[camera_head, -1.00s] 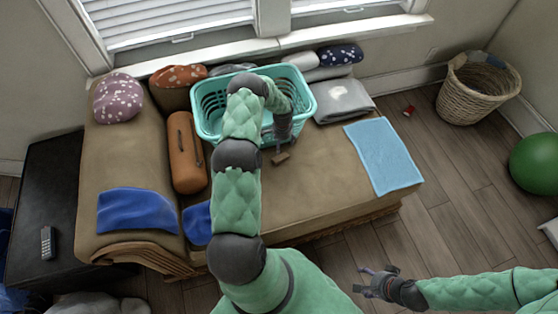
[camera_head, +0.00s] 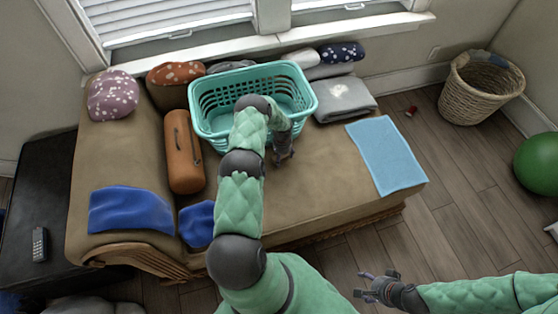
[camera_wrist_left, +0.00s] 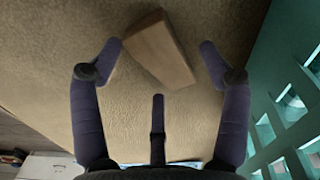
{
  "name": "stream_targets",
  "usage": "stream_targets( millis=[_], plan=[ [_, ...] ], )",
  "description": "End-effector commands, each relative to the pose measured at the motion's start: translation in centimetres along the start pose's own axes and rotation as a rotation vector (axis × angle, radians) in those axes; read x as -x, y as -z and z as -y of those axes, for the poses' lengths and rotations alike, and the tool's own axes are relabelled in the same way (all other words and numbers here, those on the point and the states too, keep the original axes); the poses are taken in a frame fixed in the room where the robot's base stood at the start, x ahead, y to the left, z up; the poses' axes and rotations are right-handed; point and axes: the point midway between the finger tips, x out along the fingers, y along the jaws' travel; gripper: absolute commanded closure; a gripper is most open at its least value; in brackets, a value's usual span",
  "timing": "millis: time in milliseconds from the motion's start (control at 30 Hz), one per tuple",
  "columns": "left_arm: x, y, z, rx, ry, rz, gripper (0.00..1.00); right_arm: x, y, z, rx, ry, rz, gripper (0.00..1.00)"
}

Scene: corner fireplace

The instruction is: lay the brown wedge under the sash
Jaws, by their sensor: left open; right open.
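The brown wedge (camera_wrist_left: 160,48) lies on the tan couch cushion in the left wrist view. My left gripper (camera_head: 283,158) is open, low over the cushion in front of the teal basket. In the wrist view its fingers (camera_wrist_left: 160,58) are spread on either side of the wedge, with a gap at least on the right. In the head view the gripper hides the wedge. The window sash (camera_head: 150,42) is behind the couch, above the white sill, with blinds over it. My right gripper (camera_head: 372,287) is open and empty over the floor at the front.
The teal laundry basket (camera_head: 208,123) stands on the couch just behind my left gripper; its slotted wall shows at the right of the wrist view. An orange bolster (camera_head: 183,152) lies left. A folded grey blanket (camera_head: 345,102) and light blue towel (camera_head: 385,155) lie right. Several pillows line the back.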

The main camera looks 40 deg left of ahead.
Motion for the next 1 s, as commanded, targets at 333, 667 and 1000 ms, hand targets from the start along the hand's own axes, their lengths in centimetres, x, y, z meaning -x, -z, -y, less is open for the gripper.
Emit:
stream_targets(
  millis=[333, 667, 1000],
  plan=[
    [-0.1, 0.0, 0.1, 0.0, 0.001, -0.001, 0.55, 0.0, 0.0, 0.0, 0.0, 0.0, 0.0, 0.35],
    [-0.1, 0.0, 0.1, 0.0, 0.001, -0.001, 0.85, 0.0, 0.0, 0.0, 0.0, 0.0, 0.0, 0.35],
    [1.3, 0.0, 0.1, 0.0, 0.001, -0.001, 0.85, 0.8, 0.0, 0.3, 0.0, 0.0, 0.0, 0.35]
  ],
)
